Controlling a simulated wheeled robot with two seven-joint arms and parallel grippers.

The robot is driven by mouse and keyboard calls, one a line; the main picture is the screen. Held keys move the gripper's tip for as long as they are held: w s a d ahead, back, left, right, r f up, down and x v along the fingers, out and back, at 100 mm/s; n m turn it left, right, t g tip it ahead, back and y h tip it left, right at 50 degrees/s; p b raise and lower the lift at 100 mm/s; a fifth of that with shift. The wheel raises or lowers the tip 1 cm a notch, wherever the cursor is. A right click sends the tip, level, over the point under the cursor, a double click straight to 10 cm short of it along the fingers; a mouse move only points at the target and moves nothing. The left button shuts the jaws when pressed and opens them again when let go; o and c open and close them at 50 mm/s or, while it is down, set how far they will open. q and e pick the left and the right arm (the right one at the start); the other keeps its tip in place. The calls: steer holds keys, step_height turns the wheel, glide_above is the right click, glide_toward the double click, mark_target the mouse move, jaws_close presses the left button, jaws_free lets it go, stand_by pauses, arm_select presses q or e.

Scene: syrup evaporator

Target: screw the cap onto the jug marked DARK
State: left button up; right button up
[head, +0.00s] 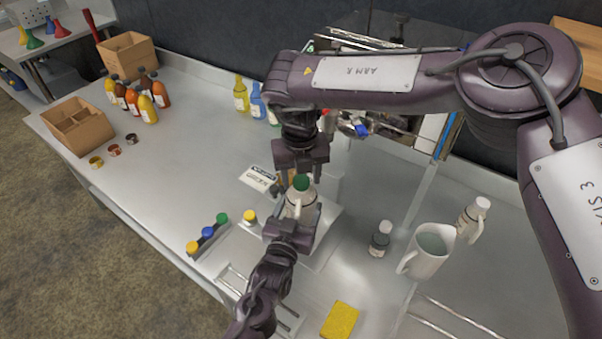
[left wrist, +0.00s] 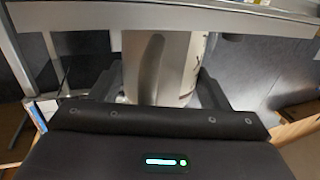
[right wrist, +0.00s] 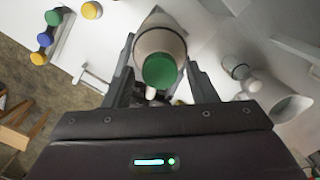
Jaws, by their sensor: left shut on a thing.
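A pale jug (head: 303,208) stands upright on the counter with a green cap (head: 302,182) at its mouth. I cannot tell whether the cap is threaded down. My left gripper (head: 292,228) is shut on the jug's body from the front. The left wrist view shows the jug (left wrist: 172,72) between the fingers, with dark marks on its side that I cannot read. My right gripper (head: 301,166) is just above the jug, pointing down. In the right wrist view the green cap (right wrist: 160,70) lies between its spread fingers, with gaps at both sides.
Loose yellow, blue and green caps sit on a rack (head: 208,238) to the left, with a yellow cap (head: 250,216) nearby. The left counter has free room.

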steer(key=c, duration=0.9)
steer(key=o, duration=1.1)
steer(key=shift+c, duration=0.2)
steer(key=shift+r, duration=0.1)
steer(key=shift+s+r, duration=0.15)
steer(key=shift+r, duration=2)
steer(key=o, duration=0.5)
steer(key=shift+o, duration=0.2)
step_height(320, 180, up, 12)
steer(key=shift+s+a, duration=0.15)
steer(key=shift+s, duration=0.25)
